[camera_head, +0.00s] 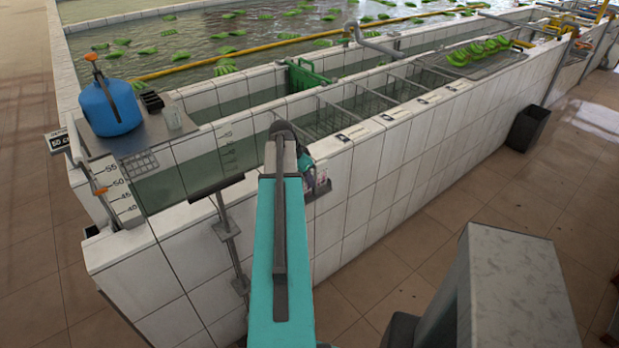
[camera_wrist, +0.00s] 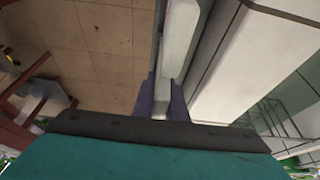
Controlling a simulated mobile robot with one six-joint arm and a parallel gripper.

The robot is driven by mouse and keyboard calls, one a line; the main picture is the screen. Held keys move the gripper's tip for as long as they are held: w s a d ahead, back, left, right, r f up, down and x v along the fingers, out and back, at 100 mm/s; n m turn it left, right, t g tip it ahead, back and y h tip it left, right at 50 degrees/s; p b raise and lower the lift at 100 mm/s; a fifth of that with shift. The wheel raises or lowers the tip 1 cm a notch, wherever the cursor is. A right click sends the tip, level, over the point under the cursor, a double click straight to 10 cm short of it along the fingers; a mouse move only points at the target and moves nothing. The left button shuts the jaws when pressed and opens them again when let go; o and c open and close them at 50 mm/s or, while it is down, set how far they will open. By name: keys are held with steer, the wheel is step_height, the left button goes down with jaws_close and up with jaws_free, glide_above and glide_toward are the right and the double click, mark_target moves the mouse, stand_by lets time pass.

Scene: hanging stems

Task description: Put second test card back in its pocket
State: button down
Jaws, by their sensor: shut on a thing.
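My gripper (camera_wrist: 164,90) has its two dark fingers close together on a pale, narrow thing (camera_wrist: 163,99), seen nearly edge-on in the wrist view; it is probably the test card. In the head view my gripper (camera_head: 306,166) is partly hidden behind my teal arm, at the outer face of the tiled tank wall. A small holder with pale and dark parts (camera_head: 320,187), apparently the pocket, hangs on that wall just beside the gripper. I cannot tell whether the card is inside it or apart from it.
The white tiled tank wall (camera_head: 420,150) runs back to the right, with small labels along its top. A blue jug (camera_head: 110,106) stands on a metal shelf at left. A dark bin (camera_head: 528,128) stands on the floor at right. The brown floor is mostly clear.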

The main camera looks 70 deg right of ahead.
steer(key=shift+f, duration=0.35)
stand_by(0.3)
steer(key=c, duration=1.7)
jaws_free()
steer(key=shift+r, duration=0.1)
steer(key=shift+b+v, duration=1.95)
steer(key=shift+v, duration=4.9)
steer(key=shift+s, duration=0.15)
